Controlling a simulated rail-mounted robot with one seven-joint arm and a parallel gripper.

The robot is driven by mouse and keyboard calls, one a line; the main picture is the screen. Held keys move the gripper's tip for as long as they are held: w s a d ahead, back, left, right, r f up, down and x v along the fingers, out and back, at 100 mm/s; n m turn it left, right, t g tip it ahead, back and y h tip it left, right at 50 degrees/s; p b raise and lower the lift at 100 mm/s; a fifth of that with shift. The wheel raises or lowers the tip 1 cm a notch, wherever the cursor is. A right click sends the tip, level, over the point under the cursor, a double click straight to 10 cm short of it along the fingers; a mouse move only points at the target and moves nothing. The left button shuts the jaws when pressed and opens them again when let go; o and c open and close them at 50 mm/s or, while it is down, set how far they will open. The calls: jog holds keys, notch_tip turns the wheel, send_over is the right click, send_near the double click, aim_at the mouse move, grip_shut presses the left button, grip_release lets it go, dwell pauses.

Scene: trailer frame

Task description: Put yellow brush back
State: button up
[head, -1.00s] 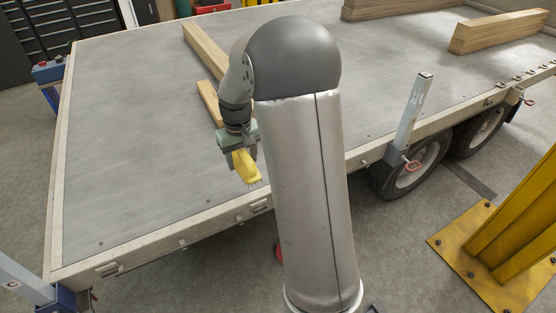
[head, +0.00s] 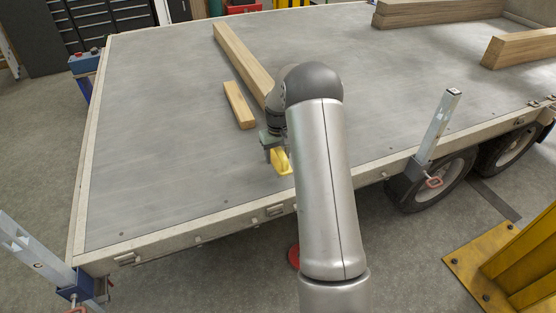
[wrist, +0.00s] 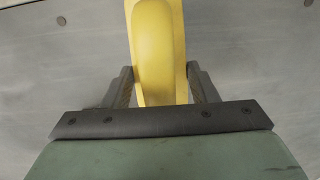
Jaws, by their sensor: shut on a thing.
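The yellow brush (head: 281,161) is held by my gripper (head: 272,150) over the near part of the trailer bed, close to its front edge, in the head view. In the wrist view the brush's yellow handle (wrist: 158,45) stands between the two dark fingers of my gripper (wrist: 160,88), which are shut on it. The bristles are hidden in the wrist view. I cannot tell whether the brush touches the bed.
The grey trailer bed (head: 160,150) is largely clear to the left. A long beam (head: 243,62) and a short wood block (head: 239,105) lie beyond my gripper. More timber (head: 440,10) lies at the back right. A metal post (head: 437,128) rises from the near edge.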

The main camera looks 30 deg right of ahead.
aim_at(278, 160)
jog(key=shift+w+d+f, duration=0.15)
jog(key=shift+w+f, duration=0.05)
jog(key=shift+f, duration=1.6)
jog(key=shift+f, duration=0.1)
jog(key=shift+f, duration=0.15)
jog(key=o, duration=1.1)
